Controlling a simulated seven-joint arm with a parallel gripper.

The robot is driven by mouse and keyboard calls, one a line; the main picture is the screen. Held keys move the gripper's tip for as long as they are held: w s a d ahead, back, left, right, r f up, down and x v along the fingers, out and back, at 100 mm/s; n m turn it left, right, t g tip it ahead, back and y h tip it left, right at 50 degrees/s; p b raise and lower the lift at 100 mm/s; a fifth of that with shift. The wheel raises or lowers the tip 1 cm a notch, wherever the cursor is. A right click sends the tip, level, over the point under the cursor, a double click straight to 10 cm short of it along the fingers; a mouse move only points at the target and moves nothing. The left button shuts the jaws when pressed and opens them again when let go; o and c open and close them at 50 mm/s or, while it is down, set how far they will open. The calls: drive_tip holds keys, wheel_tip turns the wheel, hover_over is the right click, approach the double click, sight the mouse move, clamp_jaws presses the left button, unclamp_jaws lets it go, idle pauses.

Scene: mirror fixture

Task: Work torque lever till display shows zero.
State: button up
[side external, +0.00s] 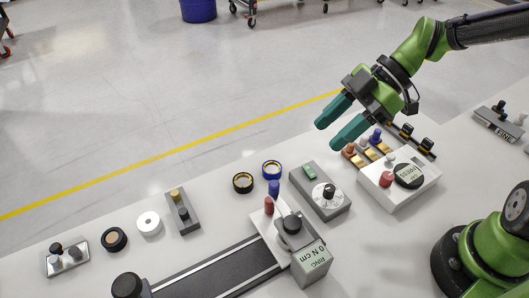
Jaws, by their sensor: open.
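My gripper (331,134) is open and empty, with its two teal fingers apart above the back edge of the bench.
A dark rail (215,272) runs left from the fixture. A grey dial box (322,192) and a white box with a round display (408,176) stand to the right. Red and blue pegs, rings and small blocks are spread along the bench. My base is at the lower right.

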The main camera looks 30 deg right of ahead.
sight(273, 183)
drive_tip(key=shift+x, duration=8)
clamp_jaws()
